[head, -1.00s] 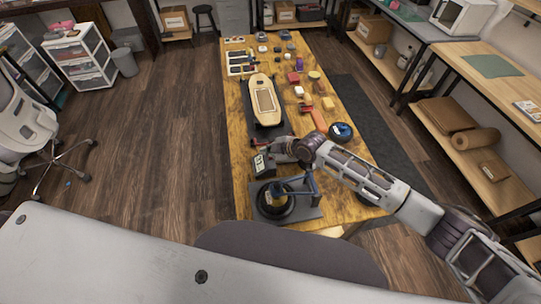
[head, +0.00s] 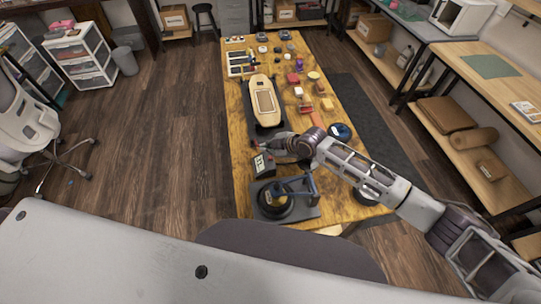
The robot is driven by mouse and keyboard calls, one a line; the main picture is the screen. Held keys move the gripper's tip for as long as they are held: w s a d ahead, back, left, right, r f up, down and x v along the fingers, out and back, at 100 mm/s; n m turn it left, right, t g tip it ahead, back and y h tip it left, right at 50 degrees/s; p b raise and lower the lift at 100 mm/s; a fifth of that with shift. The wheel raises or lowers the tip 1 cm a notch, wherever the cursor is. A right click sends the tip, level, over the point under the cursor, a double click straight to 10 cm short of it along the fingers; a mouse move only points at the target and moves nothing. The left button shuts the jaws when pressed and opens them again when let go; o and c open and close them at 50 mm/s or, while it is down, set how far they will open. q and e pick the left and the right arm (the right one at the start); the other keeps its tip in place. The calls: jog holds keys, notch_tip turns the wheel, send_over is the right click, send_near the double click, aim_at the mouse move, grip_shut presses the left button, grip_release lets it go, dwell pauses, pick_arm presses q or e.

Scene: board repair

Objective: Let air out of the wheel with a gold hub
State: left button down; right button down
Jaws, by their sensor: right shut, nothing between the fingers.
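A black wheel with a gold hub (head: 273,207) sits on a dark stand (head: 308,211) with a blue-grey frame, at the near end of the wooden table. A dark boxy device with a pale display (head: 263,164) stands just beyond the wheel. My right gripper (head: 264,144) is above the table just beyond that device, shut and empty. It is apart from the wheel; whether it touches the device I cannot tell. The wheel's valve is too small to make out. My left gripper is not in view.
A wooden skateboard deck (head: 264,97) lies on a dark holder beyond my gripper. A wheel with a blue hub (head: 341,132) lies at the table's right edge. Small coloured parts and tools cover the far right part. The table's left strip (head: 235,135) is clear.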

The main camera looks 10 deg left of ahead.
jog(key=shift+r+p, duration=0.6)
jog(key=shift+r, duration=0.4)
dwell(1.2)
